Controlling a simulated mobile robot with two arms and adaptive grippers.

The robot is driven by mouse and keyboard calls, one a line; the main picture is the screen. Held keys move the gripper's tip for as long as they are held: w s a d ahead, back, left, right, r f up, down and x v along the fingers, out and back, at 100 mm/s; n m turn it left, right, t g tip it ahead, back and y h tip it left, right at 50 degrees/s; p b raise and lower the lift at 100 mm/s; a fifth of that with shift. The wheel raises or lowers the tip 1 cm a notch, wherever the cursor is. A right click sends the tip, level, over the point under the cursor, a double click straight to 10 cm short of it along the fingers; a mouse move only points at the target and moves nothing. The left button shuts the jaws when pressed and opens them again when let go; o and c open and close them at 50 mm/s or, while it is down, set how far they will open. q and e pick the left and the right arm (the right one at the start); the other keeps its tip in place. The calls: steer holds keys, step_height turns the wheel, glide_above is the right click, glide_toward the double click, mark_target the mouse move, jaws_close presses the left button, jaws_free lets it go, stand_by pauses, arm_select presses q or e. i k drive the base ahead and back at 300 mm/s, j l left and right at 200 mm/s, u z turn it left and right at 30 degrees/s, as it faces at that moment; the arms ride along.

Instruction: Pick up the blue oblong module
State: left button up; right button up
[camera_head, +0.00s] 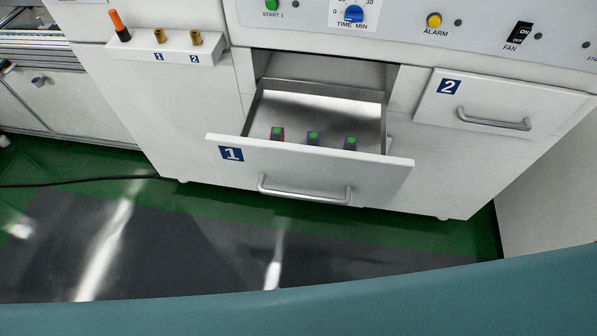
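Drawer 1 (330,168) is pulled open, and three small modules with green tops stand in a row just behind its front panel. Neither of my grippers is in view.
The drawer's handle (305,191) sticks out from its front. Drawer 2 (497,105) is shut on the right. A small ledge (175,46) on the left holds an orange-topped tool (118,22) and two brass pieces. The rest of the drawer floor is empty.

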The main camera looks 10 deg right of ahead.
mark_target(312, 137)
steer(key=k+l+u, duration=0.15)
steer(key=l, duration=1.2)
steer(key=i+l, duration=0.05)
